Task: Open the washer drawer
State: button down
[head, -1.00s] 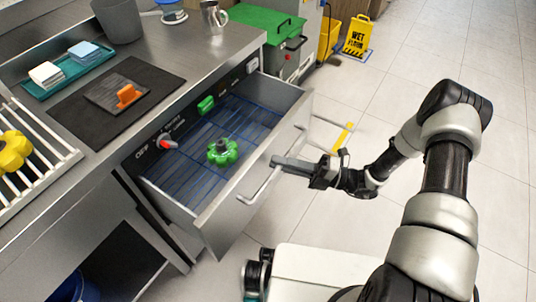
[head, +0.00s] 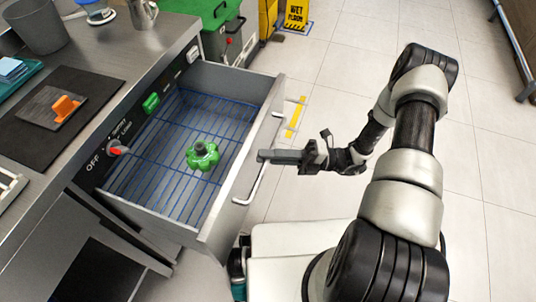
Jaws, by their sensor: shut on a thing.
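The washer drawer (head: 215,228) is a grey metal drawer pulled well out from under the steel counter. It has a blue wire rack (head: 150,178) on its floor and a green knob-shaped part (head: 203,155) lying on the rack. A bar handle (head: 249,190) runs along its front face. My gripper (head: 265,156) is at the far part of the handle, coming from the right, with its jaws shut on the handle. The exact contact between the fingers and the bar is small and partly hidden.
The panel behind the drawer has a red-tipped knob (head: 117,149) by "OFF" and a green switch (head: 151,103). A black mat (head: 60,130) with an orange-handled tool (head: 65,107) lies on the counter. Tiled floor (head: 350,60) to the right is clear.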

jog(key=c, duration=2)
grip_release()
jog(key=shift+c, duration=0.2)
jog(key=shift+d, duration=0.1)
jog(key=d+f, duration=0.3)
jog(key=d, duration=1.4)
jog(key=shift+f, duration=0.1)
